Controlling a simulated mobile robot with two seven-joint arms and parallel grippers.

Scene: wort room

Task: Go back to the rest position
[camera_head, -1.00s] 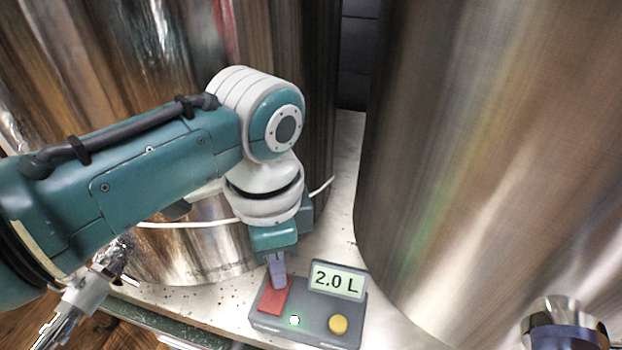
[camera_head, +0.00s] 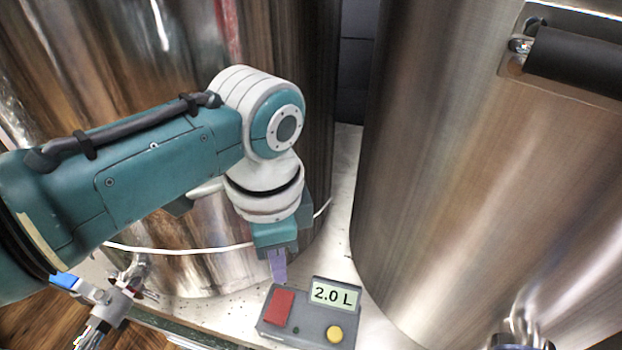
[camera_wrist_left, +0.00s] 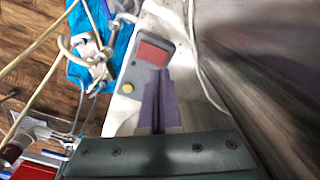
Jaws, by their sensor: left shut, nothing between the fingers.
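My left gripper (camera_head: 279,272) is shut and empty, its purple-grey fingers pointing down just above the grey control box. The fingertips appear slightly apart from the red button (camera_head: 279,307). The control box (camera_head: 306,332) has a display (camera_head: 333,295) reading "2.0 L", a yellow button (camera_head: 334,334) and a small dark green lamp. In the left wrist view the shut fingers (camera_wrist_left: 160,75) point toward the box's red button (camera_wrist_left: 154,53). My right gripper is not in view.
Large steel tanks stand behind the arm (camera_head: 60,60) and at the right (camera_head: 480,180), the right one with a black handle (camera_head: 580,62). A valve with a blue handle (camera_head: 64,281) is at lower left. A white cable (camera_head: 180,249) crosses the left tank.

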